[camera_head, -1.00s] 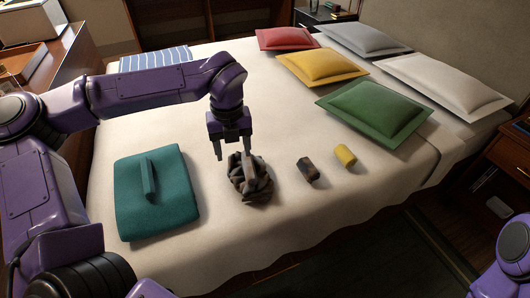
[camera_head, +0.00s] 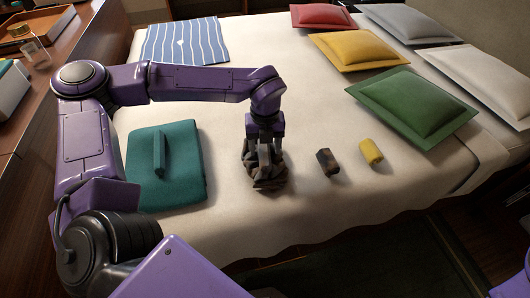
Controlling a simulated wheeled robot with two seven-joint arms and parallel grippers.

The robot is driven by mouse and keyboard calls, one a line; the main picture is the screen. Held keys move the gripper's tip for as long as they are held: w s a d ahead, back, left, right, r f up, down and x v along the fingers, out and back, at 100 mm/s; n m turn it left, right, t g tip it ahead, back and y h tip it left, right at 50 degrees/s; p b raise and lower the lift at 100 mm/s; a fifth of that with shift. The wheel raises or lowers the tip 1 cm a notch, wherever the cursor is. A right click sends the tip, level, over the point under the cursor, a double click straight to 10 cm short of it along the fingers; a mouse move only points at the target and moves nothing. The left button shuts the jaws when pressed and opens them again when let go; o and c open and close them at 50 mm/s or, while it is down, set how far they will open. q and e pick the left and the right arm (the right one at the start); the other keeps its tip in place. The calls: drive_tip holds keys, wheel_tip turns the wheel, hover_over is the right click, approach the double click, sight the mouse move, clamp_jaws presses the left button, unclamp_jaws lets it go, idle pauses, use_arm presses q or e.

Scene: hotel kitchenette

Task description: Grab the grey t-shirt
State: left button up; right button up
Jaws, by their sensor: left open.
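A crumpled grey-brown cloth bundle (camera_head: 266,178), which looks like the grey t-shirt, lies on the near part of the bed. My left gripper (camera_head: 265,160) points down over it, with its open fingers at the bundle's top. I cannot tell whether the fingers touch the cloth. My right gripper is out of view.
The bed (camera_head: 300,215) has a pale cover. A folded teal cloth (camera_head: 185,185) lies left of the bundle; a dark roll (camera_head: 327,163) and a yellow roll (camera_head: 371,152) lie to its right. Several pillows, including a green one (camera_head: 415,105), and a striped cloth (camera_head: 186,40) lie farther back.

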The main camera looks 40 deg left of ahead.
use_arm(q)
drive_tip(key=shift+f, duration=0.2)
idle(0.4)
clamp_jaws()
